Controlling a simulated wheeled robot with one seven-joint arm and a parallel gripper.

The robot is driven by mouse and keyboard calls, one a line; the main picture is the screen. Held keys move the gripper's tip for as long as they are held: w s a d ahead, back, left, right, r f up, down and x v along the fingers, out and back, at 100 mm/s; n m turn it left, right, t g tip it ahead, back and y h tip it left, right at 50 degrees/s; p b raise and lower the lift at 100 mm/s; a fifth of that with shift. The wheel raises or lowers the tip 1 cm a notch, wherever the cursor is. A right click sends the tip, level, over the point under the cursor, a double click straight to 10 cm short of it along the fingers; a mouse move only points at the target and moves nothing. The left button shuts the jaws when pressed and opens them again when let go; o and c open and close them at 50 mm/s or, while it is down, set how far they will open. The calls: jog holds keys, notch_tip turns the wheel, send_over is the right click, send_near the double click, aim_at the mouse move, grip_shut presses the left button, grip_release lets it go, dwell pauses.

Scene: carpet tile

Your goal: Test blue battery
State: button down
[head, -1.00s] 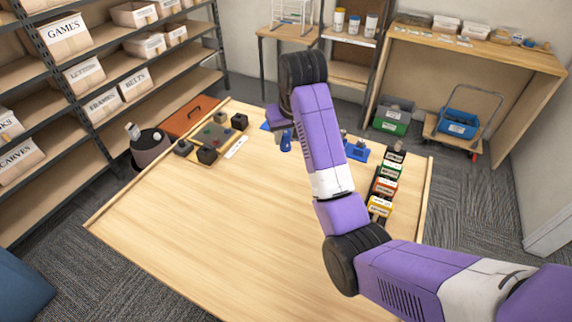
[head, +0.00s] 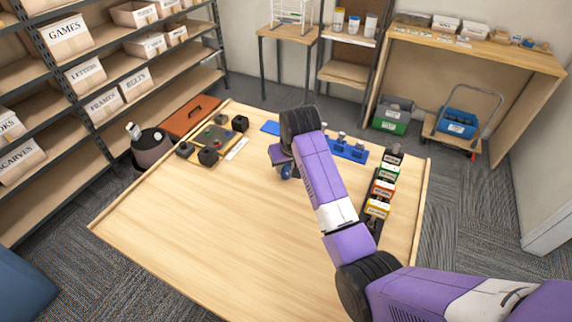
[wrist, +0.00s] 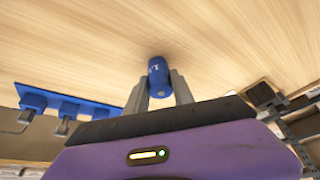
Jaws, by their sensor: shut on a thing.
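My gripper (wrist: 160,92) is shut on a blue battery (wrist: 158,72), which shows between the two grey fingers in the wrist view. In the head view the battery (head: 287,171) is a small blue shape under the end of my arm, over the middle of the table; the fingers are mostly hidden there. A board (head: 214,136) with a green-grey panel and several dark blocks around it lies on the table's far left part; I cannot tell the markings on it.
A blue rack (head: 348,150) with metal parts stands behind my arm. Several labelled coloured bins (head: 384,188) line the table's right side. A flat blue piece (head: 270,127) lies at the far edge. The table's (head: 210,225) near left area is clear.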

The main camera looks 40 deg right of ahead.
jog(key=shift+f, duration=0.15)
jog(key=c, duration=1.1)
grip_release()
